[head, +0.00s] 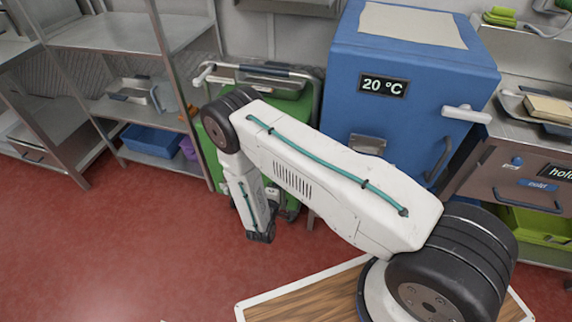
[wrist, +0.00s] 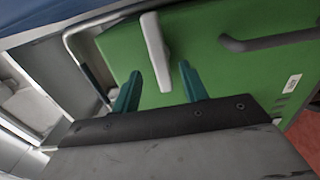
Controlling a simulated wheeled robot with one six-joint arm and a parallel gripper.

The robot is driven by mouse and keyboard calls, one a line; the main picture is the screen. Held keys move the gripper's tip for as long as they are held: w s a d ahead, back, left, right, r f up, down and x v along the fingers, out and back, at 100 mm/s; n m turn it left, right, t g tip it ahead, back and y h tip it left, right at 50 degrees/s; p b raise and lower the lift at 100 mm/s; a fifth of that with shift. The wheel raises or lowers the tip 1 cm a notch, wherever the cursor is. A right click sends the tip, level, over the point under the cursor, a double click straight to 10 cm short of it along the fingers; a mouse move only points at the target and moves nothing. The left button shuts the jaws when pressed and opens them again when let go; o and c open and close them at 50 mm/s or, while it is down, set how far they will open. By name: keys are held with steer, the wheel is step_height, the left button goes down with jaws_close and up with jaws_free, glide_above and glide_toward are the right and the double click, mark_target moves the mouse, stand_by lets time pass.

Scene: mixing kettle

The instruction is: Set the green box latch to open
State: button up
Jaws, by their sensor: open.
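The green box (head: 290,106) stands low behind my arm in the head view, largely hidden by it. Its green face (wrist: 220,75) fills much of the wrist view. A pale lever-like latch (wrist: 155,50) on this face points down the picture, slightly slanted. My gripper (wrist: 160,69) is open, with its two teal fingers apart. The latch's lower end shows between the fingertips; I cannot tell whether either finger touches it. In the head view the fingers are hidden or too small to make out.
A dark bar handle (wrist: 270,40) is on the same green face, right of the latch. A metal tube frame (wrist: 72,45) runs along its left. A blue cabinet (head: 410,75) reading 20 °C stands to the right, with metal shelves (head: 130,32) left. Red floor (head: 110,250) is clear at front left.

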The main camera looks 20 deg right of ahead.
steer(key=x, duration=0.4)
steer(key=shift+w+d, duration=0.2)
steer(key=shift+w, duration=0.1)
jaws_close()
steer(key=n, duration=1.7)
steer(key=shift+o, duration=0.4)
jaws_free()
steer(key=shift+n, duration=0.4)
